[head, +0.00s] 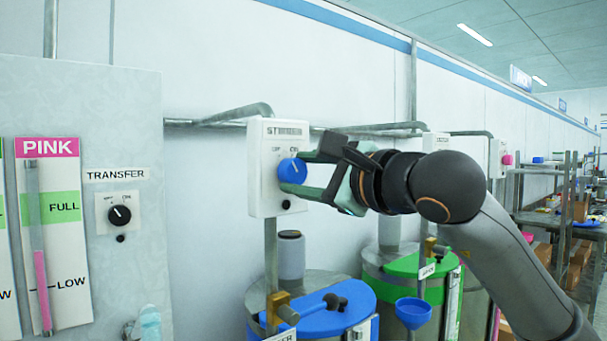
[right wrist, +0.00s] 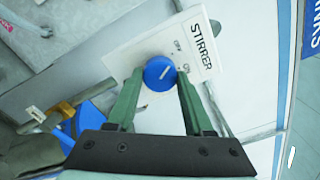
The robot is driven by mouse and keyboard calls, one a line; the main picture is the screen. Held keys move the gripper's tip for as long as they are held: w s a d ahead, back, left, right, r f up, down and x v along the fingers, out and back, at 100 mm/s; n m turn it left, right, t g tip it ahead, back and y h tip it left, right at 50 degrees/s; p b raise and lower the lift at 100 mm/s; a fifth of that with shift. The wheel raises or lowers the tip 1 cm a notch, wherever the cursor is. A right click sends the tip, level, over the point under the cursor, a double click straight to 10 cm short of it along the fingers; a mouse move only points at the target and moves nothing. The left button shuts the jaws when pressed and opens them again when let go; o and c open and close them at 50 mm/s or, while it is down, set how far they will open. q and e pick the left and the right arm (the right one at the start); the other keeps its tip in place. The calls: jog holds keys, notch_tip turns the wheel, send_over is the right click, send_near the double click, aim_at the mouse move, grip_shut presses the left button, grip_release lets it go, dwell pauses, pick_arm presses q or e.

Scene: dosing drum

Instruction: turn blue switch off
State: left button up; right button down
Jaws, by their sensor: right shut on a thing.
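The blue switch (head: 292,170) is a round knob on a white wall box (head: 262,205) labelled STIRRER, in the middle of the head view. It also shows in the right wrist view (right wrist: 160,73), with a pale pointer line across its face. My right gripper (head: 298,172) comes in from the right and is shut on the blue knob, one finger on each side. In the right wrist view the green fingers (right wrist: 158,95) touch the knob's sides. Small OFF and ON marks sit by the knob; which one the pointer meets is hard to tell. My left gripper is not in view.
A grey panel (head: 120,250) with a black TRANSFER knob (head: 120,215) stands at the left. Below the box are a drum with a blue lid (head: 325,318) and one with a green lid (head: 405,265). Pipes run along the wall. A blue funnel (head: 412,312) sits below my right arm.

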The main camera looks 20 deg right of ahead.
jog(key=shift+c, duration=1.4)
grip_release()
jog(key=shift+s+d, duration=0.15)
jog(key=shift+s, duration=0.35)
pick_arm(q)
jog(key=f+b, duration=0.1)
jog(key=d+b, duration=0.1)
jog(key=b, duration=0.1)
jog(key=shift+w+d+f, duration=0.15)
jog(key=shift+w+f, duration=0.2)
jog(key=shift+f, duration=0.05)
pick_arm(e)
jog(key=v, duration=1.1)
jog(key=shift+s, duration=0.3)
